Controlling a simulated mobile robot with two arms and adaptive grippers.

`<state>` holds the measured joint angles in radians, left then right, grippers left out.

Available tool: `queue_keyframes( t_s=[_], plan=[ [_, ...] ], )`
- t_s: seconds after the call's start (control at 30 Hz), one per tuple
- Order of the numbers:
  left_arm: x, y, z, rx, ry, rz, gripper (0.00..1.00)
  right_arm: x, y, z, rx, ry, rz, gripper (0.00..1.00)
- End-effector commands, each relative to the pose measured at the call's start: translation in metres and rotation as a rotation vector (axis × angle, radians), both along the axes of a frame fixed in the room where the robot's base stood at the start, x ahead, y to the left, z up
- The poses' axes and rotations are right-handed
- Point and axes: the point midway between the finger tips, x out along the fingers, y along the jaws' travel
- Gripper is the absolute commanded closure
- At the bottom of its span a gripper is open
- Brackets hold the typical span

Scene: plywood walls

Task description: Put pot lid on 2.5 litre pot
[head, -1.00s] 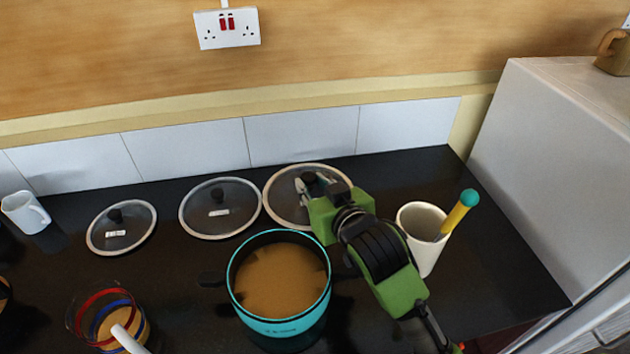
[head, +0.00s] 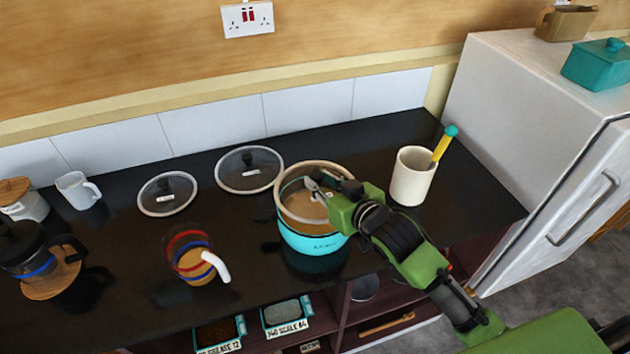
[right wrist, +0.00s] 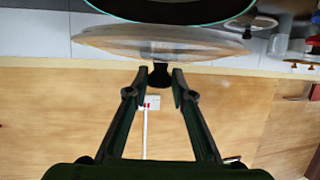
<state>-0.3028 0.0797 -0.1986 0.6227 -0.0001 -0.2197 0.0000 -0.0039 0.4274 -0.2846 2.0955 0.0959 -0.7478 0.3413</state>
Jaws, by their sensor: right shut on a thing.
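The turquoise pot (head: 312,243) stands on the dark counter with a brownish filling. The glass pot lid with a pale rim (head: 283,180) is above the pot's opening in the head view. My right gripper (head: 318,187) is shut on the lid's black knob. In the right wrist view the fingertips (right wrist: 160,78) pinch the knob, and the lid (right wrist: 110,42) shows nearly edge-on beside the pot's turquoise rim (right wrist: 165,20). A narrow gap shows between lid and rim there. My left gripper is not in view.
Two other glass lids (head: 168,208) (head: 232,188) lie left of the pot. A glass jug (head: 190,262) stands in front of them. A white utensil holder (head: 408,180) is close on the right, beside the white fridge (head: 520,120).

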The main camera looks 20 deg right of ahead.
Motion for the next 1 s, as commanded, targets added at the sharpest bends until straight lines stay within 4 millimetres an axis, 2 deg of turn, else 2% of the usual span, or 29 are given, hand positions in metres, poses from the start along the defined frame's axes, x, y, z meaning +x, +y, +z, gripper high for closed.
queue_keyframes(
  t_s=[0.03,0.17,0.27,0.43,0.6,0.8,1.0],
  plan=[
    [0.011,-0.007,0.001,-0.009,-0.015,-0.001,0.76,0.000,0.000,0.001,0.001,-0.003,0.000,1.00],
    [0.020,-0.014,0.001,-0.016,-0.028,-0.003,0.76,0.000,0.000,0.001,0.001,-0.003,0.000,1.00],
    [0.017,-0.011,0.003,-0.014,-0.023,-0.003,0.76,0.000,0.001,0.002,0.001,-0.003,0.001,1.00],
    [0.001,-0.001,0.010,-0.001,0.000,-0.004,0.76,0.000,0.000,0.003,0.001,0.000,0.002,1.00],
    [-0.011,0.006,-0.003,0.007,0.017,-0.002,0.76,0.000,0.001,-0.015,0.001,-0.001,0.003,1.00],
    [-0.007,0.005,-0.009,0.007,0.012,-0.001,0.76,0.000,0.000,-0.031,0.002,-0.002,0.002,1.00],
    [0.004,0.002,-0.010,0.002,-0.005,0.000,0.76,0.000,0.001,-0.035,0.001,-0.002,0.003,1.00]
  ],
)
